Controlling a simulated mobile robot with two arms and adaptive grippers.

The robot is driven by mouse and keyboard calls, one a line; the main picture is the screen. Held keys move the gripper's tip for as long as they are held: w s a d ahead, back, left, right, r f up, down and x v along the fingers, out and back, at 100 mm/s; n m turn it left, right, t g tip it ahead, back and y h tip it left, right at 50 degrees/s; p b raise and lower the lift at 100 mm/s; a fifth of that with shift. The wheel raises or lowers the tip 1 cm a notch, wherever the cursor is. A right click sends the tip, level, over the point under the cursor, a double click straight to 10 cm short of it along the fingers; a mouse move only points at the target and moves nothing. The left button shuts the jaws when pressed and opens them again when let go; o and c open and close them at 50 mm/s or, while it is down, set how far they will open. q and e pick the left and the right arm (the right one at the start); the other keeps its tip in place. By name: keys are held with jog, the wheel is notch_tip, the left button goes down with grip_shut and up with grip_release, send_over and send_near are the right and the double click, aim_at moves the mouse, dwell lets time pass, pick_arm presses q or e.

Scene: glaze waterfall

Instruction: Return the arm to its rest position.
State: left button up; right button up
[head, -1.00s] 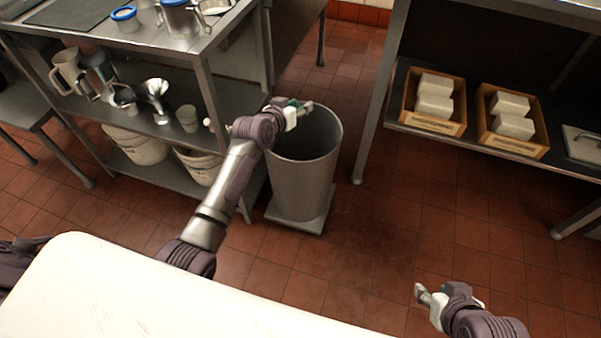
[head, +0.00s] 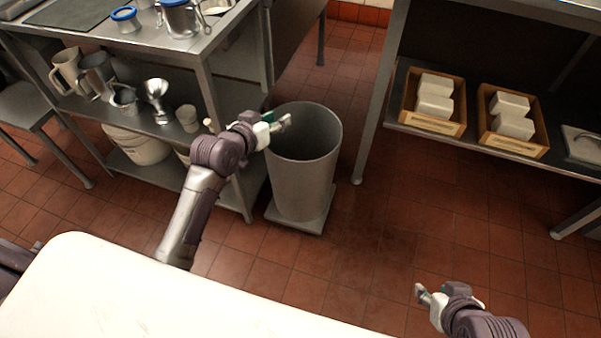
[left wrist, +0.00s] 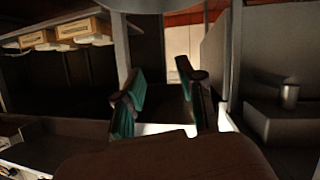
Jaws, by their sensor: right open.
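My left arm reaches up from the lower left in the head view. Its gripper (head: 281,123) is by the left rim of a grey bin (head: 305,180), overlapping it in the picture; the height above the rim is hard to tell. In the left wrist view the gripper's two teal-padded fingers (left wrist: 158,92) stand apart with nothing between them. My right gripper (head: 425,296) is at the lower right over the floor, open and empty.
A steel shelf unit (head: 205,60) with jugs and pots stands left of the bin, close to my left arm. A rack on the right holds two wooden boxes (head: 433,100) (head: 513,121) of white blocks. The tiled floor (head: 385,225) between is clear.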

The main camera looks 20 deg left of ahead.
dwell(0.3)
